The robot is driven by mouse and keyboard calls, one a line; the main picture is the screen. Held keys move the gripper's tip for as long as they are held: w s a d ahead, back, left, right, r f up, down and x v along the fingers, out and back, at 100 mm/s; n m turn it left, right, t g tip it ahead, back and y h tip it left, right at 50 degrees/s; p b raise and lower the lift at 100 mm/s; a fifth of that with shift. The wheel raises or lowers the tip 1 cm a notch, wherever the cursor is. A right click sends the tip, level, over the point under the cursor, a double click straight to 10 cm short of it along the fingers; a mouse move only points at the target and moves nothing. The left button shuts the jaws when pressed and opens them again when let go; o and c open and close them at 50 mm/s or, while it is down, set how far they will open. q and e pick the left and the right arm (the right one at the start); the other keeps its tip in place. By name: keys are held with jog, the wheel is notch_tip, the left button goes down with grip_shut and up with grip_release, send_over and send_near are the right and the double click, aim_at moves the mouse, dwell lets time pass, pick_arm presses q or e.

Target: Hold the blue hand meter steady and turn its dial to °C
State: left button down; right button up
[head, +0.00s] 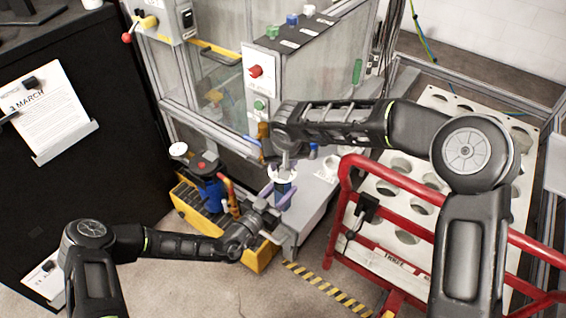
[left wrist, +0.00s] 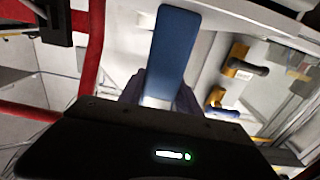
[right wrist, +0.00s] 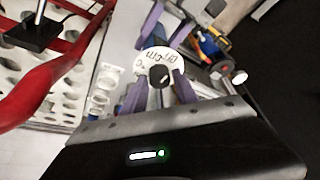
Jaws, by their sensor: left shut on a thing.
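The blue hand meter (head: 284,187) is held upright above the grey bench in the head view. My left gripper (head: 277,195) is shut on its body; the left wrist view shows the blue body (left wrist: 175,50) between the purple fingers. The meter's white dial face (right wrist: 160,60) carries printed marks, some partly hidden, and a black knob (right wrist: 159,76) at its centre. My right gripper (right wrist: 160,84) points down over the dial, its fingers open on either side of the knob. I cannot tell whether they touch it, nor which mark the knob points to.
A red tubular frame (head: 430,190) and a white panel with holes (head: 470,110) stand to the right. A yellow box (head: 185,203) with blue and red parts stands left of the meter. The glass-sided machine (head: 200,85) is close behind my right gripper.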

grip_shut()
jog(key=shift+n, duration=0.4)
jog(key=n, duration=0.1)
jog(key=n+y, duration=0.1)
jog(key=n, duration=0.1)
jog(key=shift+d+g+y, duration=0.15)
jog(key=shift+g+y, duration=0.15)
jog(key=n+g+y, duration=0.1)
jog(key=n, duration=0.3)
jog(key=shift+w+d+n, duration=0.1)
jog(key=shift+w+n, duration=0.05)
jog(key=shift+n, duration=0.25)
jog(key=n, duration=0.2)
jog(key=n+g+y, duration=0.1)
jog(key=n, duration=0.1)
jog(key=shift+w+n+g, duration=0.1)
jog(key=shift+n+g, duration=0.2)
jog(key=n+g, duration=0.1)
jog(key=n, duration=0.3)
jog(key=shift+w+n+g, duration=0.15)
jog(key=shift+n+g, duration=0.15)
jog(key=shift+g, duration=0.1)
jog(key=shift+d, duration=0.1)
jog(key=shift+o, duration=1.9)
grip_release()
